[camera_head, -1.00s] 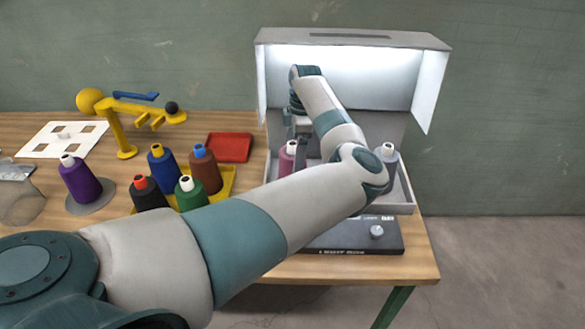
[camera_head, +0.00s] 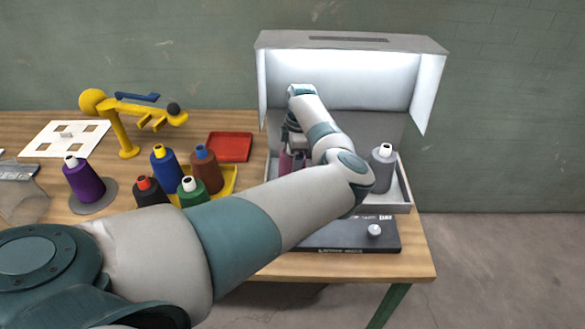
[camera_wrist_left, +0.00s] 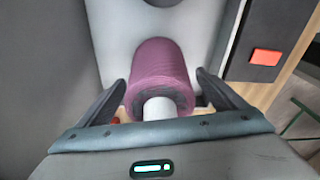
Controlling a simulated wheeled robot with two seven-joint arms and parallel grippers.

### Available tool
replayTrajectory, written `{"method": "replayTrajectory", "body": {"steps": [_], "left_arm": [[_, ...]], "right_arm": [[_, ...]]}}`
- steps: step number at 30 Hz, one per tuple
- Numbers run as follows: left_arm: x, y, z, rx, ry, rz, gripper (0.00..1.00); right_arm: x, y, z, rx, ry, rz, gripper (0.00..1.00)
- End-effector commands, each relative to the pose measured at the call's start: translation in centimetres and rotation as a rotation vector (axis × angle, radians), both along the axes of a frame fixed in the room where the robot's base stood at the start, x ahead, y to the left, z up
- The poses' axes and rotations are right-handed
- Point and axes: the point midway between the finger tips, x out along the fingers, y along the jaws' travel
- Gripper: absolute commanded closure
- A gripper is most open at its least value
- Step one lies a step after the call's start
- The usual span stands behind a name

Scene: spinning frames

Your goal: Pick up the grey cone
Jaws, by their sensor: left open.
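The grey cone (camera_head: 382,170) stands upright with a white tip at the right end of the grey tray (camera_head: 402,197) in the light box. A magenta cone (camera_head: 284,163) stands left of it in the tray, partly hidden by my left arm. My left gripper (camera_head: 291,146) is at the magenta cone, not the grey one. In the left wrist view, the open fingers of that gripper (camera_wrist_left: 160,92) lie on either side of the magenta cone (camera_wrist_left: 160,68); contact cannot be told. The grey cone is not seen there. My right gripper is not in view.
The light box (camera_head: 345,75) has a back, roof and side walls around the tray. A dark control base (camera_head: 350,235) with a knob lies in front. Several coloured cones, a yellow tray (camera_head: 228,186), red tray (camera_head: 230,146) and yellow winder (camera_head: 125,120) stand left.

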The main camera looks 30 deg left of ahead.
Motion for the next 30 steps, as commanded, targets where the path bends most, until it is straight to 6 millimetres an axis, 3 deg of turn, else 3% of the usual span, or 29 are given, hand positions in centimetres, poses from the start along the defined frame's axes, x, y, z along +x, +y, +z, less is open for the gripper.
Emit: {"method": "replayTrajectory", "body": {"steps": [8,15,16,30], "left_arm": [[0.00,0.01,0.03,0.000,0.000,0.000,0.12],[0.00,0.00,0.04,0.000,0.000,0.000,0.69],[0.06,0.04,0.17,0.001,-0.001,0.000,0.72],[-0.26,0.64,0.66,0.001,-0.002,0.001,0.72]], "right_arm": [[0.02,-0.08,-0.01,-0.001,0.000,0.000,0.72],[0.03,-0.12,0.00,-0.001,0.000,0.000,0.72],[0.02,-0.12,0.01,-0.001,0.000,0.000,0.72],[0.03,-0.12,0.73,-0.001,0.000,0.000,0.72]]}}
